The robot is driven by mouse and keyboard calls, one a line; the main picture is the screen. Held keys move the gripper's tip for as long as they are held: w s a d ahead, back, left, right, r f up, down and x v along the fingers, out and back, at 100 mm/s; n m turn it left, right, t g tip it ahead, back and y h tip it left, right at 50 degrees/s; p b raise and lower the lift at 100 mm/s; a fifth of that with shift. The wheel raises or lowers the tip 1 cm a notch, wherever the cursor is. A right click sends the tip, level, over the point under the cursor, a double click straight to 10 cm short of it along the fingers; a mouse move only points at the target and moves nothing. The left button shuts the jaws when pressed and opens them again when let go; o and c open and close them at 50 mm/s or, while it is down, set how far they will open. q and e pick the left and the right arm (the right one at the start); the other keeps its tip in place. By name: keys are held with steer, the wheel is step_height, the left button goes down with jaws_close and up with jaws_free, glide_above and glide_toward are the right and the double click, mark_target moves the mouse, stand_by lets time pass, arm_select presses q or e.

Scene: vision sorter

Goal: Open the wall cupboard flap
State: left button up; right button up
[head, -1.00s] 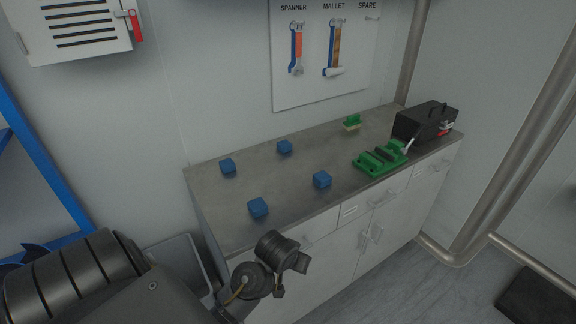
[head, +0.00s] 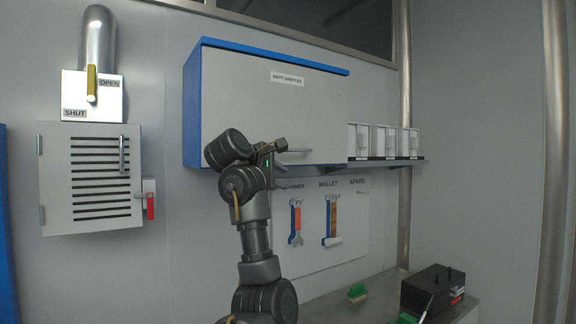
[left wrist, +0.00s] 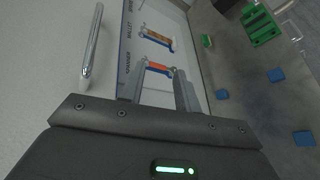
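The wall cupboard (head: 192,105) is a blue box with a large grey front flap (head: 265,100), which is shut and has a printed label near its top. A bar handle (head: 297,151) runs along the flap's lower edge. My left gripper (head: 277,147) is raised in front of the lower flap, by the handle's left end. In the left wrist view the handle (left wrist: 93,45) lies left of my gripper's fingers (left wrist: 160,88), not between them. The fingers are apart with nothing between them. Whether they touch the flap I cannot tell. My right gripper is out of view.
A shelf (head: 385,163) with small white bins (head: 385,141) is right of the cupboard. Below hangs a tool board (head: 348,235) above the worktop (left wrist: 235,60) with blue cubes (left wrist: 275,75). A vented box (head: 92,178) and a lever valve (head: 92,84) are left.

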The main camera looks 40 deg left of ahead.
mark_target(268, 140)
arm_select(q)
steer(key=s+a+r+n+t, duration=0.2)
steer(key=s+r, duration=0.3)
steer(key=r, duration=0.4)
steer(key=shift+h, duration=0.4)
steer(key=w+p, duration=0.2)
steer(key=w, duration=0.1)
steer(key=w+f+p, duration=0.1)
steer(key=w+p, duration=0.2)
steer(key=w, duration=0.1)
steer(key=w+p, duration=0.3)
steer(key=shift+w+f, duration=0.15)
steer(key=shift+f, duration=0.25)
steer(key=shift+w+a+f+p, duration=0.15)
steer(key=shift+p, duration=0.15)
steer(key=shift+c, duration=0.3)
jaws_close()
